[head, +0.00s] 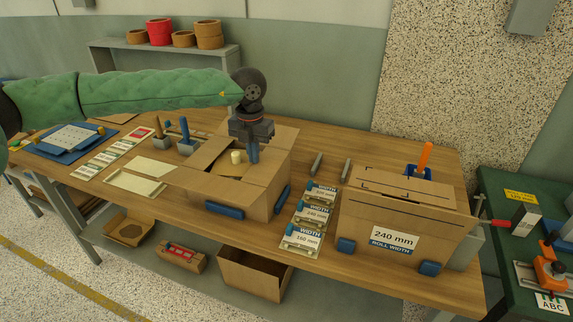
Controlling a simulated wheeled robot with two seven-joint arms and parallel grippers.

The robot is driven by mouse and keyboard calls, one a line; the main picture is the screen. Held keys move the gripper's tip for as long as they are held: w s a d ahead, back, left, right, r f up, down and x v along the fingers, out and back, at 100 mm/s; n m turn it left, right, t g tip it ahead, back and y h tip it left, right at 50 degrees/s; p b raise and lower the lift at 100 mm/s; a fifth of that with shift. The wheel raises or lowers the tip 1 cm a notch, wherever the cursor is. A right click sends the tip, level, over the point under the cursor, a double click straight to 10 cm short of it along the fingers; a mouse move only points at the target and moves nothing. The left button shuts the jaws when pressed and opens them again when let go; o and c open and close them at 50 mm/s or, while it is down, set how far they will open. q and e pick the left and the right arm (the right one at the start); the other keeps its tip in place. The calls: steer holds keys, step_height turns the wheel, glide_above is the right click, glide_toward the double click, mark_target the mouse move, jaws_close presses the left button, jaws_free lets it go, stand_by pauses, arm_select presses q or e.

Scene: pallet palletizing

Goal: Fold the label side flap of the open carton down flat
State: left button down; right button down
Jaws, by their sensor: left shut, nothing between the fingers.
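The open carton (228,198) stands at the middle of the wooden table, with blue pads at its lower edges. A brown flap (208,154) at its left slants over part of the opening, and another flap (277,138) stands out at the back right. A pale cylinder (236,157) shows in the opening. No label shows on this carton's visible sides. My left gripper (253,155) points down over the opening, shut and empty, to the right of the cylinder. I cannot tell whether its fingertips touch a flap. My right gripper is not in view.
A second carton (365,215) labelled 240 mm stands at the right, its top covered. Several width cards (313,214) lie between the cartons. Blue-handled tools (185,136) stand left of the open carton. A grey shelf (110,60) with rolls is behind.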

arm_select(q)
steer(key=shift+r, duration=0.15)
steer(key=shift+r, duration=2.9)
